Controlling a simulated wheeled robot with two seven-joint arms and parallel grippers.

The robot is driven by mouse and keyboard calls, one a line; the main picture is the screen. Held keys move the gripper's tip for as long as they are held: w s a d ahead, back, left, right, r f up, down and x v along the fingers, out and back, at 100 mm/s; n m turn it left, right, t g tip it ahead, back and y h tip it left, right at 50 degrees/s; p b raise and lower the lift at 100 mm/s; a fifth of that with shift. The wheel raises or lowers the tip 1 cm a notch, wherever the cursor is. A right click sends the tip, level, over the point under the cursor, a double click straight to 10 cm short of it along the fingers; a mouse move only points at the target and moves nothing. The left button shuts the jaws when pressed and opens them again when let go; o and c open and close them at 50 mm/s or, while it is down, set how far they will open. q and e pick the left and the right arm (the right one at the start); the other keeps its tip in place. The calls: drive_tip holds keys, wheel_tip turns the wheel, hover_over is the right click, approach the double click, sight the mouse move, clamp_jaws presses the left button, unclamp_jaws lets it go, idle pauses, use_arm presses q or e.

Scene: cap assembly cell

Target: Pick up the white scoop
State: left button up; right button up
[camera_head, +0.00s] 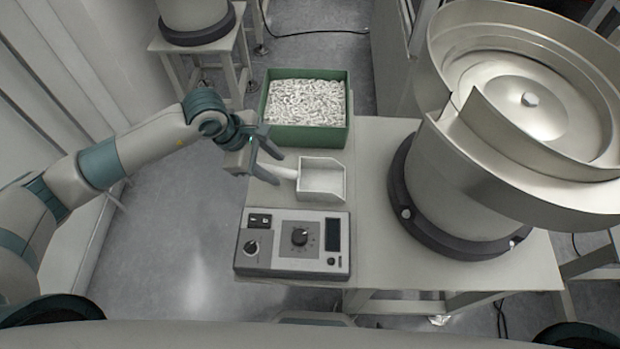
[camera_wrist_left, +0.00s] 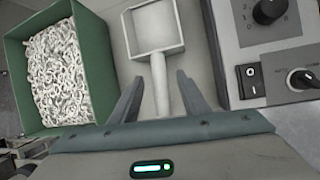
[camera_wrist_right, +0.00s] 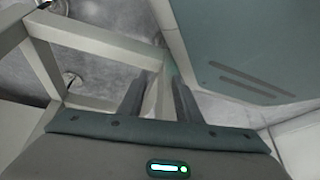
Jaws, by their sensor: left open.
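The white scoop (camera_head: 322,180) lies on the table between the green bin and the control box, its handle pointing left. My left gripper (camera_head: 278,168) is open at the handle. In the left wrist view, the scoop (camera_wrist_left: 153,27) has its pan pointing away and its handle runs back between the two open fingers of my left gripper (camera_wrist_left: 158,98), with gaps on both sides. My right gripper (camera_wrist_right: 160,95) shows only in the right wrist view, away from the scoop, its fingers apart with nothing visible between them.
A green bin (camera_head: 308,139) full of small white parts stands behind the scoop. A control box (camera_head: 292,243) with knobs sits in front of it. A large metal bowl feeder (camera_head: 450,190) stands to the right. The white table (camera_head: 375,150) has a clear strip beside the scoop.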

sight(279, 170)
use_arm(q)
drive_tip(key=x, duration=0.2)
drive_tip(key=shift+d+f, duration=0.2)
drive_tip(key=shift+f, duration=0.05)
drive_tip(key=shift+b+x, duration=0.6)
drive_tip(key=shift+x, duration=0.2)
drive_tip(key=shift+w, duration=0.1)
use_arm(e)
drive_tip(key=shift+t+y, duration=0.3)
drive_tip(key=shift+t, duration=0.4)
drive_tip(key=shift+w+a+r, duration=0.3)
drive_tip(key=shift+w+a, duration=0.05)
drive_tip(key=shift+w, duration=0.4)
drive_tip(key=shift+w+a+r, duration=0.25)
drive_tip(key=shift+w+a, duration=0.05)
drive_tip(key=shift+w, duration=0.4)
drive_tip(key=shift+w+a+r, duration=0.3)
drive_tip(key=shift+w+a, duration=0.05)
drive_tip(key=shift+w, duration=0.4)
use_arm(q)
clamp_jaws()
